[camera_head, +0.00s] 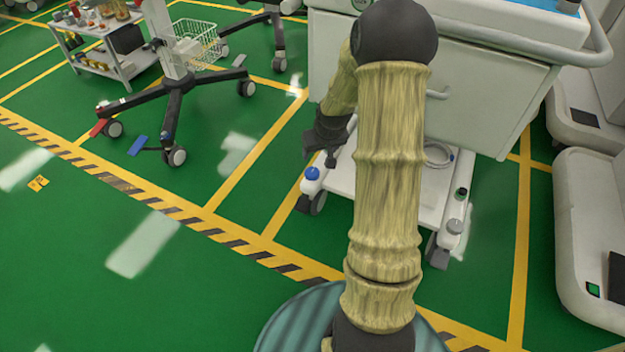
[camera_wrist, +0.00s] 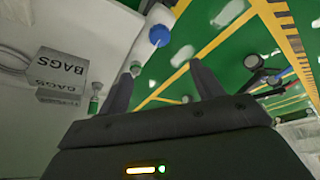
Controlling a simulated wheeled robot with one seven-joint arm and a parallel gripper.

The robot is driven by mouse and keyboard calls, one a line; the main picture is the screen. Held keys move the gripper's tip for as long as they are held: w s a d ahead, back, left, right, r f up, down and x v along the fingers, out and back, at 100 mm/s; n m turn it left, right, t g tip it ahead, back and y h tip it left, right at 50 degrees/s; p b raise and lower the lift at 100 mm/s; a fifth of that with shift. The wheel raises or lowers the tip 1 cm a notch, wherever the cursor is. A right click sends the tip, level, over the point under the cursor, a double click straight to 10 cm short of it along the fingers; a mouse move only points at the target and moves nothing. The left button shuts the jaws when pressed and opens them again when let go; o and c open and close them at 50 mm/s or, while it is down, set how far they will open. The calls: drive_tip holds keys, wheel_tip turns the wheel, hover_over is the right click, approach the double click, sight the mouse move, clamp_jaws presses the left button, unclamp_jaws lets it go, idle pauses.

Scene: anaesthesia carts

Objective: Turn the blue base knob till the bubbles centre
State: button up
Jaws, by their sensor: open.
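The blue knob (camera_head: 312,173) sits on the front left corner of the white cart's base (camera_head: 335,185), close to the floor. It also shows in the wrist view (camera_wrist: 159,36), beyond the fingertips and between their lines. My gripper (camera_head: 322,155) is open and empty, just above and beside the knob in the head view, with a gap to it in the wrist view. My arm hides part of the cart base. A small green-topped piece (camera_wrist: 94,104) stands near the left finger. I cannot make out any bubbles.
The cart's drawer body (camera_head: 480,90) overhangs the base. A grey box marked BAGS (camera_wrist: 60,75) lies at left in the wrist view. A dark wheeled stand (camera_head: 175,85) is at the upper left. The green floor in front is mostly clear.

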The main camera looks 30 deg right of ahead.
sight(312, 171)
drive_tip(key=shift+r, duration=0.1)
drive_tip(key=b+x, duration=1)
drive_tip(key=x, duration=0.7)
drive_tip(key=shift+w+f+b, duration=0.15)
drive_tip(key=shift+f+b, duration=0.15)
drive_tip(key=shift+b, duration=0.1)
drive_tip(key=shift+r, duration=0.1)
drive_tip(key=c, duration=1)
drive_tip(key=shift+a+r+m+p, duration=0.1)
drive_tip(key=shift+m+p, duration=0.3)
drive_tip(key=shift+p, duration=0.3)
